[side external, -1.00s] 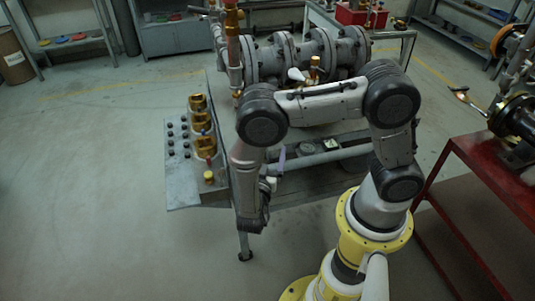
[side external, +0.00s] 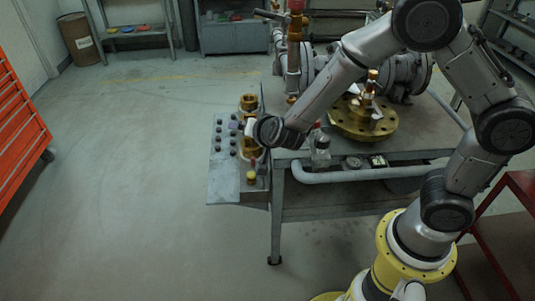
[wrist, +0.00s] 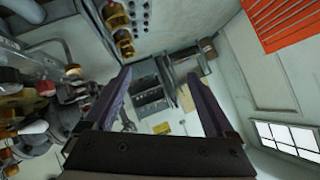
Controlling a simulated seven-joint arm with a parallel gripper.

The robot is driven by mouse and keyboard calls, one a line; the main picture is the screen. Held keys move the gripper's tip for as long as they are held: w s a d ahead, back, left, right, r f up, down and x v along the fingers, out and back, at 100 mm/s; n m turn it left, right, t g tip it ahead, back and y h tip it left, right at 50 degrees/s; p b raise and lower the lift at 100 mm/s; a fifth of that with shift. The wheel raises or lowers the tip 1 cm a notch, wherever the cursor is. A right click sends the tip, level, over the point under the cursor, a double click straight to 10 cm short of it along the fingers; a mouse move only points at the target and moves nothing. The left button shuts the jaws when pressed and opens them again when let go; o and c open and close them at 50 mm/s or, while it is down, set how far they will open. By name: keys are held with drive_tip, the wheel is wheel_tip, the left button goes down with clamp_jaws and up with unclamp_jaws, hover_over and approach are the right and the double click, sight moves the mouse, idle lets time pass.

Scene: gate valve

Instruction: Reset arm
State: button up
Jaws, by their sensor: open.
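My gripper (wrist: 158,78) is open in the wrist view. Its two purple-grey fingers stand apart with nothing between them. In the side view my arm is bent high, with its wrist over the grey side panel and the gripper largely hidden beyond it. The brass valve flange (side external: 362,122) with its upright stem sits on the workbench, to the right of my wrist and partly behind my forearm. Brass fittings (side external: 249,102) stand on the side panel, partly hidden by my wrist. They also show at the top of the wrist view (wrist: 118,22).
The grey workbench (side external: 425,140) carries flanged pipework (side external: 405,72) behind the arm. Several black knobs line the side panel (side external: 226,185). An orange drawer cabinet (side external: 18,125) stands far left, and a red table (side external: 515,215) at right. The floor at left is open.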

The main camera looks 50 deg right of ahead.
drive_tip(key=s+a+r+n+y, duration=0.2)
drive_tip(key=s+r+n+y, duration=0.15)
drive_tip(key=r, duration=0.25)
drive_tip(key=s+a+r+n+y, duration=0.3)
drive_tip(key=s+r, duration=0.1)
drive_tip(key=r, duration=0.3)
drive_tip(key=s+d+n+g+h, duration=0.1)
drive_tip(key=s+d, duration=0.3)
drive_tip(key=s, duration=0.7)
drive_tip(key=s+d+n+g+h, duration=0.1)
drive_tip(key=s+d+n+g, duration=0.2)
drive_tip(key=s, duration=0.8)
drive_tip(key=shift+s+d+g, duration=0.2)
drive_tip(key=shift+d+g, duration=0.2)
drive_tip(key=shift+d, duration=0.1)
drive_tip(key=shift+r+n, duration=0.1)
drive_tip(key=shift+n, duration=0.15)
